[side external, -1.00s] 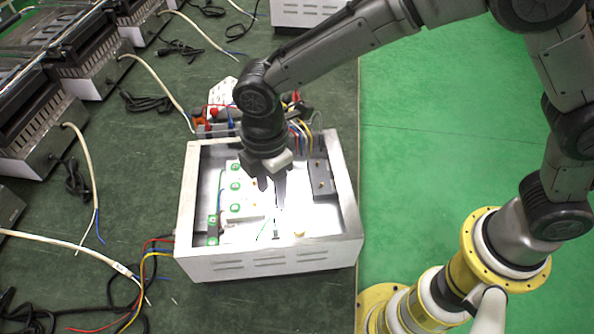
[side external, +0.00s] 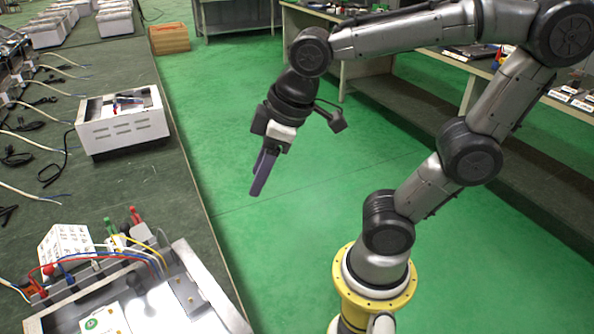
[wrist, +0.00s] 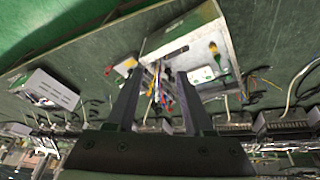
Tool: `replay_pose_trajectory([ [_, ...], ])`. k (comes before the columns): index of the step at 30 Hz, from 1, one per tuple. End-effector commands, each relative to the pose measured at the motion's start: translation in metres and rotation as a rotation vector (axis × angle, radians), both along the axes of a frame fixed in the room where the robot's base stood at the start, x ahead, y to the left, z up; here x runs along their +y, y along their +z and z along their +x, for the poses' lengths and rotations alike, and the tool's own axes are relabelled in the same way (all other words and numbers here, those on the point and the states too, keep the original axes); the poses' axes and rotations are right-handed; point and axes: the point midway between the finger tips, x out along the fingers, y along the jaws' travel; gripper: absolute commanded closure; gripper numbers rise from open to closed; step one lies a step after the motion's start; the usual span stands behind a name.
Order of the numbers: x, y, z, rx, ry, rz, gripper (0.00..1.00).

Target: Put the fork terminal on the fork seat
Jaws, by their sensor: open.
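My gripper (side external: 258,182) is in the side view, raised and tilted, up and to the right of the open metal box (side external: 212,288) and seen against the green floor. In the wrist view its two dark fingers (wrist: 158,78) are apart with nothing between them. The box also shows in the wrist view (wrist: 222,32), beyond the fingers. Only its far part is in the side view, with a white block with a green disc (side external: 103,321) inside. I cannot make out the fork terminal or the fork seat in either view.
Coloured wires and a white perforated block (side external: 66,247) sit at the box's far side. Another white box (side external: 122,122) stands farther along the dark green bench (side external: 130,188). A grey-topped bench (side external: 440,80) is behind my arm. The green floor (side external: 290,240) is clear.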

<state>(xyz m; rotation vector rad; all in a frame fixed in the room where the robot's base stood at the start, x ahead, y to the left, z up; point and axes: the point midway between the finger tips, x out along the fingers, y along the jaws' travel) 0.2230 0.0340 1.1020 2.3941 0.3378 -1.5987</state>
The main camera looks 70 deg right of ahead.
Motion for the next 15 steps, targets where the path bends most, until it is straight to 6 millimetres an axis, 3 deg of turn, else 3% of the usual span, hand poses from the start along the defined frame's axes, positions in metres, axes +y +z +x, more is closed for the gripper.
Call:
replay_pose_trajectory([
  [3,-0.021,-0.002,-0.033,-0.056,-0.176,0.046,0.48],
  [6,-0.030,-0.007,-0.049,-0.083,-0.267,0.073,0.48],
  [15,-0.034,-0.011,-0.059,-0.098,-0.329,0.091,0.48],
])
